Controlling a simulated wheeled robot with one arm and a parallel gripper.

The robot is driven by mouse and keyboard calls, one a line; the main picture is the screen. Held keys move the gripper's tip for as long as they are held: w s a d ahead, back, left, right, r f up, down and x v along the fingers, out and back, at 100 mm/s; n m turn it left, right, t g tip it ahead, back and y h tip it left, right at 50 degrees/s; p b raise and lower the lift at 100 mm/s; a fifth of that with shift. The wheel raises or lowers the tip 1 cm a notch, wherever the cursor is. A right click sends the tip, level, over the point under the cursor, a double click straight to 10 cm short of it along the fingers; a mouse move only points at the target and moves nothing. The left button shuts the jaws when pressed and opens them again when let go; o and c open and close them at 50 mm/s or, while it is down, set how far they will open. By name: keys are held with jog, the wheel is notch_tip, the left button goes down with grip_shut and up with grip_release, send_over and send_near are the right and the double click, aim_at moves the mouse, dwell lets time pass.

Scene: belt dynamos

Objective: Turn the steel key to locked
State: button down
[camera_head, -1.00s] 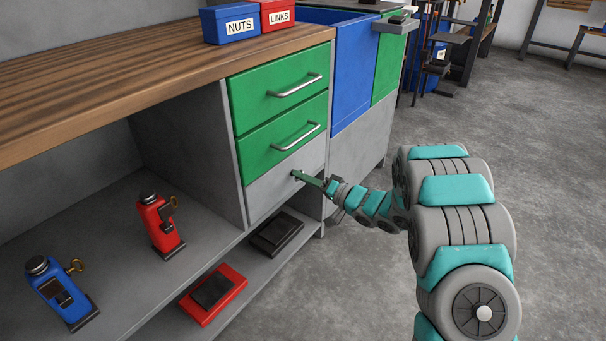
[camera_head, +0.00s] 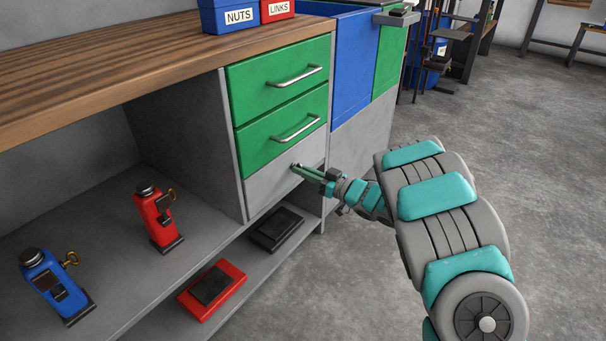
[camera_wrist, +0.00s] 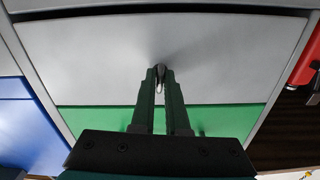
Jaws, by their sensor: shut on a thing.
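The steel key (camera_wrist: 160,86) sits in the grey panel (camera_wrist: 215,55) below two green drawers, and little of it shows between my fingers in the wrist view. My gripper (camera_head: 298,167) reaches the panel from the right in the head view. In the wrist view my gripper (camera_wrist: 160,74) has its green fingers closed on the key at the panel face. The lock's markings and the key's angle cannot be made out.
Green drawers (camera_head: 278,90) with bar handles are just above the grey panel. A blue dynamo (camera_head: 52,284) and a red dynamo (camera_head: 156,215) stand on the shelf at left. Red and black flat boxes lie on the lower shelf. Floor at right is open.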

jog(key=shift+f+n, duration=0.1)
jog(key=shift+n, duration=0.4)
jog(key=c, duration=0.9)
grip_release()
jog(key=shift+v, duration=3.9)
